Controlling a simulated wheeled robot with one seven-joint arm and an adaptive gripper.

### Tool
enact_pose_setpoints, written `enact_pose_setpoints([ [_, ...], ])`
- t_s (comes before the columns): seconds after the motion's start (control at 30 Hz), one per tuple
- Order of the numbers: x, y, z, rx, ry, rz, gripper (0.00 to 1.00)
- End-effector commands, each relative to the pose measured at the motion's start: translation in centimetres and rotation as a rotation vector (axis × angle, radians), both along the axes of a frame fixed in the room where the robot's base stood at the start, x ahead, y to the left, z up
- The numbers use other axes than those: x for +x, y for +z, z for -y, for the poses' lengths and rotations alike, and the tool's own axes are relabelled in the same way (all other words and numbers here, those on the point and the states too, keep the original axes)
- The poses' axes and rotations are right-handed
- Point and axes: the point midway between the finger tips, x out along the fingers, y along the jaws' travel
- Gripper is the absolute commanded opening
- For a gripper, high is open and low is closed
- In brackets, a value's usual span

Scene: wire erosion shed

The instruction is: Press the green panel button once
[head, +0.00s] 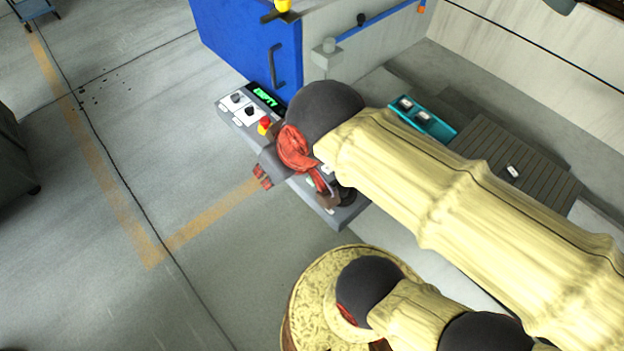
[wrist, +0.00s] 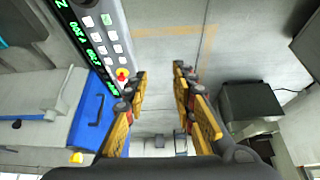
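The grey control panel (wrist: 101,8) runs along the upper left of the wrist view, with a lit green-text display and pale square keys. One key with a green mark, apparently the green button (wrist: 107,19), sits near its top end. My gripper (wrist: 160,70) is open and empty, its two yellow-padded fingers apart, to the right of the panel's lower end. In the head view the panel (head: 226,108) is partly covered by my arm and gripper (head: 262,178), and I cannot make out the green button there. No contact with the button shows.
A red-and-yellow emergency stop (wrist: 122,74) is on the panel close to my left finger; it also shows in the head view (head: 265,125). A blue cabinet door (head: 245,40) stands behind the panel. A teal tray (head: 440,127) lies beyond my arm. Floor left of the panel is clear.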

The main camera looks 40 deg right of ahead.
Motion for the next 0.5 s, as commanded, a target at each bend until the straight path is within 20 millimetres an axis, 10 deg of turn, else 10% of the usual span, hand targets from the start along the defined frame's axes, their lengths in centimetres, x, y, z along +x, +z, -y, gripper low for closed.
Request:
enact_pose_setpoints([
  [0.5, 0.0, 0.0, 0.0, 0.0, 0.0, 0.0, 0.0],
])
